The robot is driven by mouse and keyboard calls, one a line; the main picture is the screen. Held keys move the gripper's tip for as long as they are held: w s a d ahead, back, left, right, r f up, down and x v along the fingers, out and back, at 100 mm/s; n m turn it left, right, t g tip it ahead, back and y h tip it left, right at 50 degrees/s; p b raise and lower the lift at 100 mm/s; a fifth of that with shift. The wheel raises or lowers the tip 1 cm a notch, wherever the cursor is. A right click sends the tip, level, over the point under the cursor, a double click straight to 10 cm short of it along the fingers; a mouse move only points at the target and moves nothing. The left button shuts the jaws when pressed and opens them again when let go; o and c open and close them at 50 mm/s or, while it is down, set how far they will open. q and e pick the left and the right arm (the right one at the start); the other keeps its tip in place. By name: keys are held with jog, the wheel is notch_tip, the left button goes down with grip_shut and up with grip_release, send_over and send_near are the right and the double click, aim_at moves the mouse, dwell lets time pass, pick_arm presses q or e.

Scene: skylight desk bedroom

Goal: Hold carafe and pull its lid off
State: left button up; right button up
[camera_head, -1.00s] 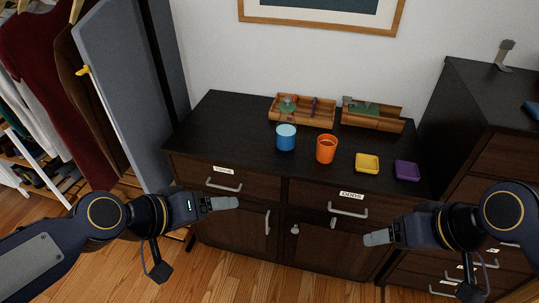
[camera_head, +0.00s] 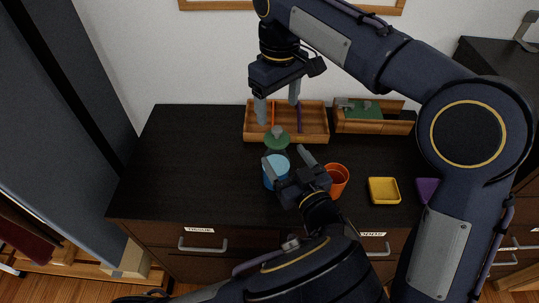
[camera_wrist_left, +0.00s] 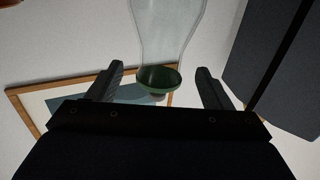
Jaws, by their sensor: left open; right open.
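My right gripper (camera_head: 277,100) is open, pointing down above and behind the lid.
A yellow dish (camera_head: 384,191) and purple dish (camera_head: 427,190) lie to the right. Wooden trays (camera_head: 318,140) (camera_head: 400,128) line the back. The desk's left part is clear.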

aim_at(279, 129)
pick_arm(q)
jog(key=shift+w+a+r, duration=0.1)
jog(key=shift+w+a, duration=0.05)
jog(key=shift+w, duration=0.05)
pick_arm(e)
jog(key=shift+a, duration=0.15)
pick_arm(q)
jog(key=shift+w+a, duration=0.2)
jog(key=shift+w, duration=0.15)
pick_arm(e)
jog(key=shift+s+r, duration=0.15)
pick_arm(q)
jog(key=x, duration=0.6)
jog(key=shift+r, duration=0.1)
jog(key=shift+s, duration=0.1)
jog(key=c, duration=1.4)
pick_arm(e)
jog(key=shift+o, duration=0.6)
jog(key=shift+d, duration=0.2)
pick_arm(q)
jog(key=shift+d, duration=0.1)
pick_arm(e)
notch_tip(279, 129, up, 4)
jog(key=s+d+t+y, duration=0.1)
jog(key=s+d, duration=0.1)
jog(key=f, duration=0.4)
jog(key=w+a+f, duration=0.1)
jog(key=f, duration=0.6)
jog(key=shift+w+a+f, duration=0.4)
